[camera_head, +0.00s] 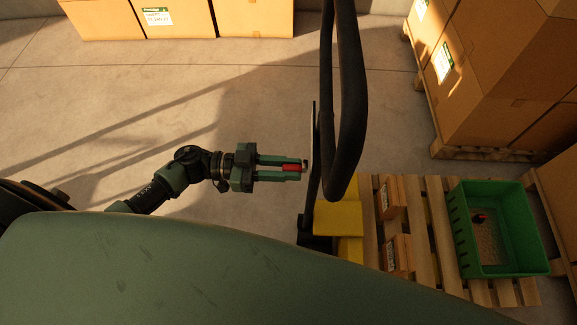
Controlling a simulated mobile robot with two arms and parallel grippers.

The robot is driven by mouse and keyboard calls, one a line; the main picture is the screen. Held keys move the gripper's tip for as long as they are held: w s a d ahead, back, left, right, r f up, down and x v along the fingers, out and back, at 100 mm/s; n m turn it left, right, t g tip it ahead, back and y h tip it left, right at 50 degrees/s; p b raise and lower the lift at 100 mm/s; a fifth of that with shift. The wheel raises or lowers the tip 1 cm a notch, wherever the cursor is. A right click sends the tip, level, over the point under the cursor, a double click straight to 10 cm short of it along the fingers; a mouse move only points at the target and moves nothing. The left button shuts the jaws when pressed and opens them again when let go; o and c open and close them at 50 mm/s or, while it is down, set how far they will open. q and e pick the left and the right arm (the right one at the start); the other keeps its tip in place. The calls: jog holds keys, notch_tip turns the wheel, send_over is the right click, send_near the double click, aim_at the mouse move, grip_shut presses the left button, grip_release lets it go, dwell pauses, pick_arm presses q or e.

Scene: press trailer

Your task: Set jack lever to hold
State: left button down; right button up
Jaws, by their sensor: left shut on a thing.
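The pallet jack's black loop handle (343,110) stands upright right of the middle, above the yellow jack body (338,218). My left gripper (299,168) comes in from the left and is just left of the handle's post. Its two green fingers are shut on a small red lever (291,168), which shows between them. The lever's join to the handle is hard to make out, so its exact setting cannot be told. My right gripper is not in view.
A wooden pallet (419,220) by the jack bears small cardboard boxes (397,252) and a green crate (463,225) with a small red and black thing inside. Large cartons (490,75) stand on a pallet at the upper right, others (180,18) at the back. The concrete floor at left is clear.

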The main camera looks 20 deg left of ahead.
pick_arm(q)
jog(key=shift+r, duration=0.1)
jog(key=shift+w+a+r+n+p, duration=0.1)
jog(key=shift+w+r+n+p, duration=0.3)
jog(key=shift+n+p, duration=0.5)
jog(key=shift+w+a+r+n+p, duration=0.15)
jog(key=shift+w+n+p, duration=0.5)
jog(key=shift+n, duration=0.35)
jog(key=shift+w+a+r+n+p, duration=0.1)
jog(key=shift+w+a+n+p, duration=0.1)
jog(key=shift+w+n+p, duration=0.6)
jog(key=shift+w+a+r+n+p, duration=0.15)
jog(key=shift+w+n+p, duration=0.25)
jog(key=shift+n, duration=0.8)
jog(key=shift+s+f, duration=0.1)
jog(key=c, duration=1.2)
grip_release()
